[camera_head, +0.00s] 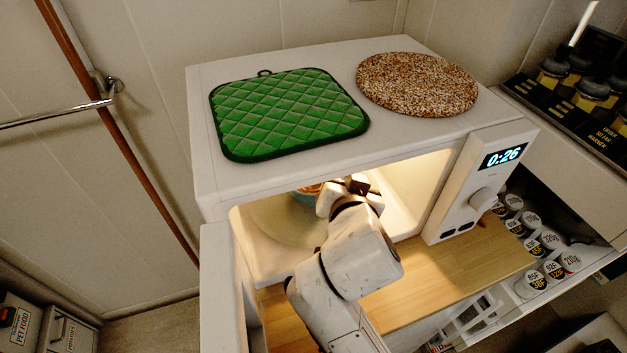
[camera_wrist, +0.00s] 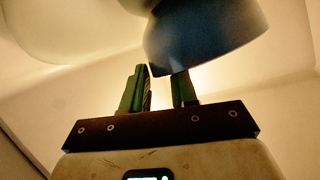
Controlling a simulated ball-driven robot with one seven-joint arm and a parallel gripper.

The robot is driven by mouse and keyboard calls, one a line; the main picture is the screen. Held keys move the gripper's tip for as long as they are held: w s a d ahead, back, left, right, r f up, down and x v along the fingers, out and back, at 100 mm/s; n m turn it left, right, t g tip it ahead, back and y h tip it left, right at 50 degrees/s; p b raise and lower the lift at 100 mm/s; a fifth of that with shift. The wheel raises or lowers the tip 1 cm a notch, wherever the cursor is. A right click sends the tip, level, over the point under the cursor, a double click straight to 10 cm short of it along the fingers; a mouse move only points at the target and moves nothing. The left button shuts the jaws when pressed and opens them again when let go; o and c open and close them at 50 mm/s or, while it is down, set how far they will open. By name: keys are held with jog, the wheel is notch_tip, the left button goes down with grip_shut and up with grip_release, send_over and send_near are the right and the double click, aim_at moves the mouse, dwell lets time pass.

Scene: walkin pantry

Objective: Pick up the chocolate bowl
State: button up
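The chocolate bowl (camera_head: 306,197) is inside the lit, open microwave; it is blue with brown contents, and my arm and the microwave's upper edge hide most of it. In the wrist view the dark blue bowl (camera_wrist: 205,40) fills the top centre, its lower edge at the tips of my gripper's green fingers. My gripper (camera_wrist: 160,80) has its fingers a small gap apart, with the right fingertip partly behind the bowl. In the head view my gripper (camera_head: 352,186) is beside the bowl, on its right. Whether the fingers press on the bowl is unclear.
The microwave (camera_head: 290,178) stands on a wooden shelf (camera_head: 440,275), its door (camera_head: 218,285) swung open at the left. A green quilted pad (camera_head: 287,113) and a round speckled mat (camera_head: 416,84) lie on top. Several cans (camera_head: 535,283) stand at the right.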

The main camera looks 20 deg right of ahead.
jog(key=shift+f, duration=0.1)
grip_shut()
dwell(0.4)
